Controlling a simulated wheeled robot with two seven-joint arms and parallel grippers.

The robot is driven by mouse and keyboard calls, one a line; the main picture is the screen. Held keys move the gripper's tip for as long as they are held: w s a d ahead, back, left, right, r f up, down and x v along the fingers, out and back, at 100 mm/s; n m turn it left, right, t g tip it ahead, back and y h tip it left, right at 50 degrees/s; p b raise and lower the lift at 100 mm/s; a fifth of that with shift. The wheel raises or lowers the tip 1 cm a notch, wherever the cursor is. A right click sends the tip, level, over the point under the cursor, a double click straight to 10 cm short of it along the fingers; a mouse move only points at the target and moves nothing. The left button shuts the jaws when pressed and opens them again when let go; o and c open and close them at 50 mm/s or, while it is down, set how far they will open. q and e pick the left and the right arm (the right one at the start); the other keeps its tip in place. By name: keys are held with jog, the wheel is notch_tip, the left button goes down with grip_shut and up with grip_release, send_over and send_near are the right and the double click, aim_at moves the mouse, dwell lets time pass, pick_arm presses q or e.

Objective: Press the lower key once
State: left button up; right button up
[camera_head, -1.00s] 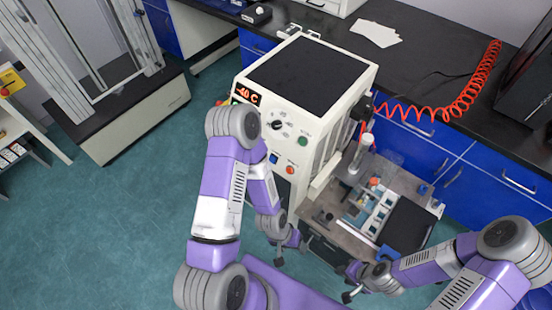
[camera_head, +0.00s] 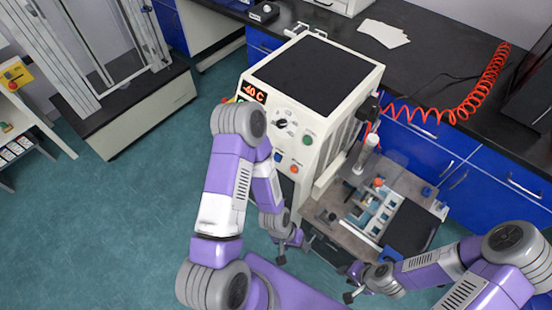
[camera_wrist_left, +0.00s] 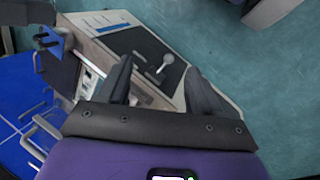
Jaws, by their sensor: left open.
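The cream machine (camera_head: 335,135) has a control panel facing me in the head view. The panel has a red "-40 C" display (camera_head: 254,92), a black knob (camera_head: 282,123), a green button (camera_head: 308,140), a blue button (camera_head: 277,157) and an orange-red button (camera_head: 294,169). I cannot tell which one is the lower key. My left gripper (camera_head: 290,247) is below the panel, apart from the buttons. In the left wrist view its two fingers (camera_wrist_left: 160,88) are spread with nothing held. My right gripper (camera_head: 357,284) is lower right; its jaw opening is unclear.
A bench section with small fixtures (camera_head: 370,210) and a dark plate (camera_head: 411,227) adjoins the machine on its right. A red coiled hose (camera_head: 480,92) lies on the black worktop above blue drawers (camera_head: 440,150). A framed stand (camera_head: 130,105) is at left. Floor left is clear.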

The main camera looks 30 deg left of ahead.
pick_arm(q)
grip_shut()
dwell(1.5)
